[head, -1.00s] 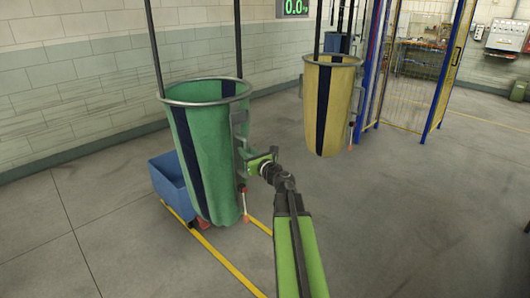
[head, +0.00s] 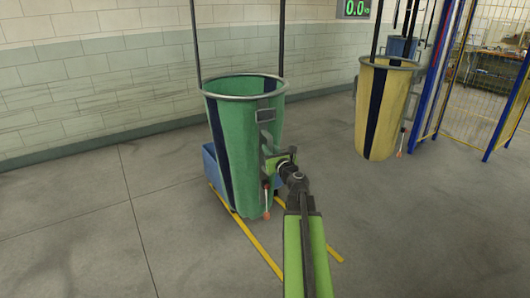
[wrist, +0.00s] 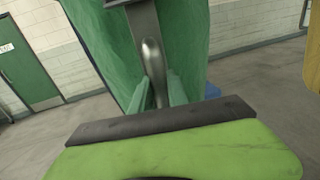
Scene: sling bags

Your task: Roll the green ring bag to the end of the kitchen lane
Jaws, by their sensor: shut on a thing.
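The green ring bag (head: 242,140) hangs upright from two dark straps, with a metal ring at its top and a dark vertical stripe. A metal bracket with a handle is on its right side. My gripper (head: 283,160) is at that handle, on the bag's right side. In the wrist view, my gripper's fingers (wrist: 163,92) are closed around the metal handle (wrist: 152,60), with the green cloth (wrist: 105,45) behind it.
A yellow ring bag (head: 381,115) hangs to the right, before a blue-framed mesh fence (head: 478,82). A tiled wall (head: 110,90) runs behind. The floor at left is open.

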